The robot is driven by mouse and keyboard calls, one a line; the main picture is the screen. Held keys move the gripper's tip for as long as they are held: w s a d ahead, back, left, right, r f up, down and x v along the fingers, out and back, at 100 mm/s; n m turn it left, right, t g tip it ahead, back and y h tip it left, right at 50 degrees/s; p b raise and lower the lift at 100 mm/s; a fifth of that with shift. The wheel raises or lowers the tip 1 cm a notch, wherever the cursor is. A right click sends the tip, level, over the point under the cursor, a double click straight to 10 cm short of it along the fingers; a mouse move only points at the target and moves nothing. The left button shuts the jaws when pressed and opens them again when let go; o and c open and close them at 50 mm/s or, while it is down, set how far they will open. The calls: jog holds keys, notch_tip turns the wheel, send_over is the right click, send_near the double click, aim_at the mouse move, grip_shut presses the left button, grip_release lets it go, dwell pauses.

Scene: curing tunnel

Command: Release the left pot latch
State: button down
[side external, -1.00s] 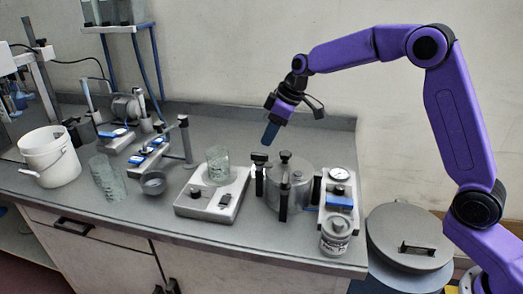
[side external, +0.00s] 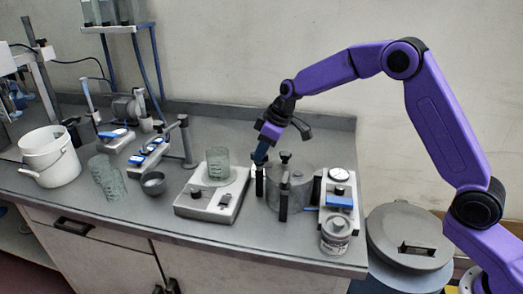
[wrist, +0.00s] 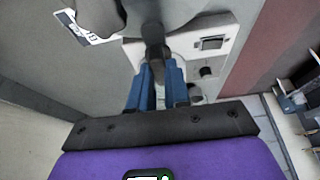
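The metal pot (side external: 291,189) stands on the bench with a knobbed lid and black upright latches around its side. The left pot latch (side external: 259,180) is a dark upright lever on the pot's left side, and its head is right at my fingertips. My gripper (side external: 261,156) points down from above it. In the wrist view, my two blue fingers (wrist: 159,72) stand apart, with the dark latch head (wrist: 154,34) in line with the gap between them. I cannot tell whether either finger touches it. The lower part of the latch is partly hidden in the wrist view.
A white hotplate (side external: 211,200) with a glass beaker (side external: 217,165) stands close on the left. A gauge unit (side external: 339,192) and a lidded jar (side external: 335,236) stand close on the right. A grey drum (side external: 405,232) stands beyond the bench's right end. The bench behind the pot is clear.

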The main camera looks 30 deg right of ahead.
jog(key=shift+m, duration=0.4)
jog(key=m, duration=0.2)
jog(key=m+h, duration=0.1)
jog(key=shift+s+a+m+t+h, duration=0.15)
jog(key=shift+m+t+h, duration=0.15)
jog(key=shift+m+t, duration=0.1)
jog(key=m, duration=0.2)
jog(key=m+h, duration=0.1)
jog(key=m, duration=0.1)
jog(key=shift+a+m+h, duration=0.1)
jog(key=shift+m+h, duration=0.2)
jog(key=m+h, duration=0.1)
jog(key=m, duration=0.3)
jog(key=shift+a+h, duration=0.1)
jog(key=shift+h, duration=0.3)
jog(key=m+h, duration=0.1)
jog(key=m, duration=0.3)
jog(key=shift+a+m+g, duration=0.1)
jog(key=shift+m+g, duration=0.2)
jog(key=shift+g, duration=0.1)
jog(key=c, duration=1.1)
grip_release()
